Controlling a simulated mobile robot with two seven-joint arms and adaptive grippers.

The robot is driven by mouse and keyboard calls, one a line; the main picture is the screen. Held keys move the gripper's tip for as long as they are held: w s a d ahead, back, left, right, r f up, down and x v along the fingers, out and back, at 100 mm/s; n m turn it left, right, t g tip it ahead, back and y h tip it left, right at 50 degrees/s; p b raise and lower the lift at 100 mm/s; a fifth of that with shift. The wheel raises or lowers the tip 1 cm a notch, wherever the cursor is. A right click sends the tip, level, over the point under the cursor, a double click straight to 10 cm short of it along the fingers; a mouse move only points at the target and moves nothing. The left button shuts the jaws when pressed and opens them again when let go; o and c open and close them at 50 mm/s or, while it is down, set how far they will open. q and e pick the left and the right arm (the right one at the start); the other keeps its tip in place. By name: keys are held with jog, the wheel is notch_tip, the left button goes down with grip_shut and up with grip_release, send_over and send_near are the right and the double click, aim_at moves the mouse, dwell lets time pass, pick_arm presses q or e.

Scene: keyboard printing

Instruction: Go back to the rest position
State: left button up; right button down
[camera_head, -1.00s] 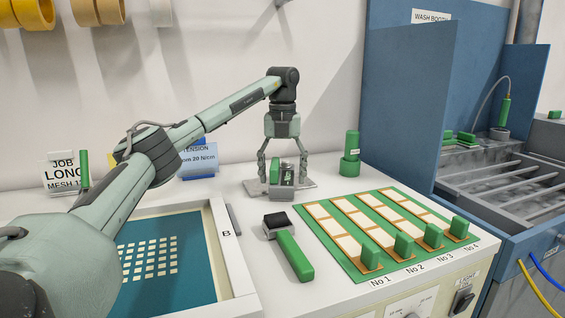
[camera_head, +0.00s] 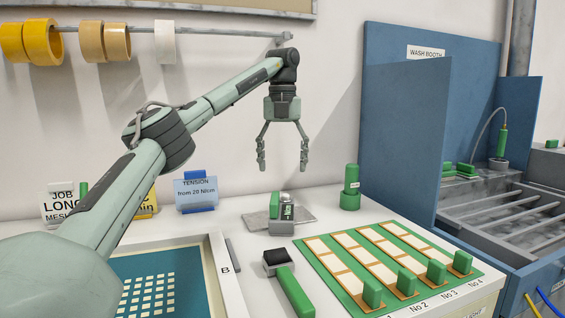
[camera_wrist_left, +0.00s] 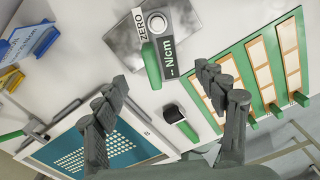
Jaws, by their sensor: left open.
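My left gripper (camera_head: 283,166) is open and empty, hanging in the air above the back of the bench. Below it a small gauge with a green grip and an N/cm label (camera_head: 283,228) stands on a grey metal plate (camera_head: 256,219). In the left wrist view the gauge (camera_wrist_left: 170,58) lies beyond the open fingers (camera_wrist_left: 165,105), apart from them, with its round button and ZERO label showing. My right gripper is not in view.
A screen frame (camera_head: 222,275) with a teal mesh is at the front left. A green-handled tool (camera_head: 291,290), a green cylinder (camera_head: 350,188) and a green board with numbered strips (camera_head: 324,269) stand nearby. The blue wash booth (camera_head: 400,140) rises at right. Tape rolls (camera_head: 105,42) hang on the wall.

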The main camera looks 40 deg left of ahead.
aim_at(283, 208)
pick_arm(q)
notch_tip(283, 208, down, 12)
jog(key=shift+r, duration=0.3)
notch_tip(283, 208, up, 2)
jog(key=shift+r, duration=0.6)
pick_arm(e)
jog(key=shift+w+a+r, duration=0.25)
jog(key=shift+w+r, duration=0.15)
